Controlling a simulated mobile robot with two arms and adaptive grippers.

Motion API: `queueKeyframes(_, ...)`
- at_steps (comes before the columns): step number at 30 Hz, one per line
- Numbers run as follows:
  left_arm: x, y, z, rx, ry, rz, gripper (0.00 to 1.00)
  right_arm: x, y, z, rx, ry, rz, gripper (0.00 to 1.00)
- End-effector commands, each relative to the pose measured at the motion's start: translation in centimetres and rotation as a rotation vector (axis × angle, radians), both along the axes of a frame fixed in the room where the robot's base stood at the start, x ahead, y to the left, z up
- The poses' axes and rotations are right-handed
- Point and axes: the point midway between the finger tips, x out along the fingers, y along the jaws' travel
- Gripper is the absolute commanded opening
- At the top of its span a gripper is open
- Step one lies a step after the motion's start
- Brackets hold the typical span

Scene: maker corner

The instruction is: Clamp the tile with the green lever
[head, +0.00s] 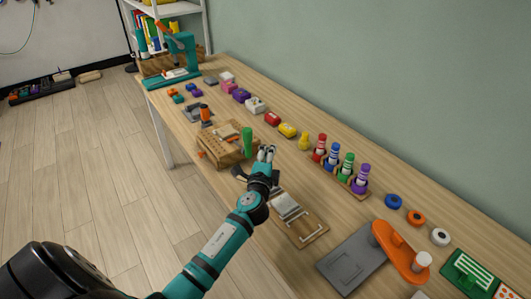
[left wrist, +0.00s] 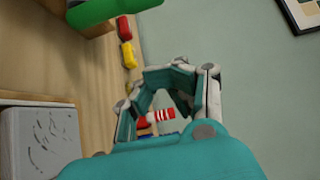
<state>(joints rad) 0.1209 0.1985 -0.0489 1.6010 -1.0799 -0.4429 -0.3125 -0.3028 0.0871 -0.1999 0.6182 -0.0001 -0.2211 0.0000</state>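The green lever (head: 247,141) stands upright at the right end of a wooden block fixture (head: 225,155). In the left wrist view the green lever (left wrist: 112,9) crosses the top left, close to the camera, with some wood behind it. A pale flat piece, perhaps the tile (head: 226,131), lies on top of the fixture; its details are too small to tell. My left gripper (head: 266,151) is just right of the lever, apart from it, and holds nothing visible. Its fingers also show in the left wrist view (left wrist: 168,82), but their opening is unclear. My right gripper is not in view.
A wooden board with a grey plate (head: 287,206) lies just in front of my left gripper. Colored bottles in a rack (head: 340,170) stand to the right. An orange-handled device (head: 400,250) is at the near right. Small colored blocks line the wall side.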

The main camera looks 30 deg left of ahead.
Motion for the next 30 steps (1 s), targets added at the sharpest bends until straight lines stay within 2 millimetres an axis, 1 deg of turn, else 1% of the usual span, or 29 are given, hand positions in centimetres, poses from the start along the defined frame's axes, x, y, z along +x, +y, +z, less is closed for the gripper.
queueKeyframes(1, 1.1, 0.5, 0.2, 0.001, -0.002, 0.002, 0.0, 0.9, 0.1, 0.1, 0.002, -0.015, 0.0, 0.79)
queueKeyframes(4, 3.1, 1.2, 0.1, 0.001, -0.002, 0.002, 0.0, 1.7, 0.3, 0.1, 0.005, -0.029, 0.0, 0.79)
queueKeyframes(10, 6.5, 2.6, 0.1, 0.0, 0.0, 0.002, 0.0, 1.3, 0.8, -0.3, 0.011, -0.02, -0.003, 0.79)
queueKeyframes(12, 5.4, 3.5, 0.2, 0.001, 0.003, 0.002, 0.0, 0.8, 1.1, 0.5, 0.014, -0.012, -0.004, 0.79)
queueKeyframes(18, 4.0, 5.0, 0.2, 0.001, 0.0, 0.001, 0.0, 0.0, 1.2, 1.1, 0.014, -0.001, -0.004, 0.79)
queueKeyframes(23, 3.6, 5.5, 0.0, 0.0, 0.0, 0.0, 0.0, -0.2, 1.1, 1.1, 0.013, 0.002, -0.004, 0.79)
queueKeyframes(30, 3.6, 5.5, 0.0, -0.001, 0.0, 0.0, 0.0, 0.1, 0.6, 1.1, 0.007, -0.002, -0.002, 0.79)
